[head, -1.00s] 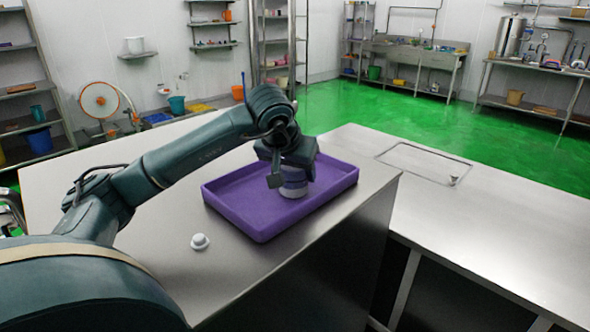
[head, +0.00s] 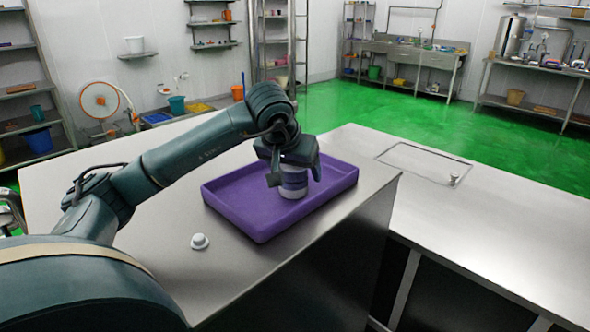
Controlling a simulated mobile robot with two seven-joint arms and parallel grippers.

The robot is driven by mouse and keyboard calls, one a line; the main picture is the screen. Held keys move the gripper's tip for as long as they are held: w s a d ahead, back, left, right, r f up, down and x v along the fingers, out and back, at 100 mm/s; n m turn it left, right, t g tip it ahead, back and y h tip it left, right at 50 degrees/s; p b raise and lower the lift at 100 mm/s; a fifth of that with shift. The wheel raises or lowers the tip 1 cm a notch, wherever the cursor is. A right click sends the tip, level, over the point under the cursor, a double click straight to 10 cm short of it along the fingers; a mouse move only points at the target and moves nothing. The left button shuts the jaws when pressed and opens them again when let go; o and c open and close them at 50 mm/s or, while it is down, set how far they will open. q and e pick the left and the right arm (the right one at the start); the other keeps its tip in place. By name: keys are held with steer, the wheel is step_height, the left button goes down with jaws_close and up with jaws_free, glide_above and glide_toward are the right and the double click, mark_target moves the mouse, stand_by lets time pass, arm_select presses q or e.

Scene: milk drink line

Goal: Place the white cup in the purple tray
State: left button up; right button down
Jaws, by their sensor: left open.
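The purple tray (head: 232,214) lies on the steel counter in the middle of the head view. The white cup (head: 294,190), with a bluish-purple band, stands upright inside the tray, right of its middle. My left gripper (head: 293,178) reaches down over the cup from above. Its jaws are open, with one finger at each side of the cup. The cup's top is hidden by the gripper. I cannot tell whether the fingers touch it. My right gripper does not show.
A small white knob-like object (head: 199,241) sits on the counter (head: 160,235) in front of the tray. The counter on the right (head: 500,225) is bare except for a small fitting (head: 453,180) by an outlined panel. Shelves and a sink bench stand far back.

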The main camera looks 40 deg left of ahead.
arm_select(q)
steer(key=v, duration=1.1)
steer(key=shift+s+r, duration=0.25)
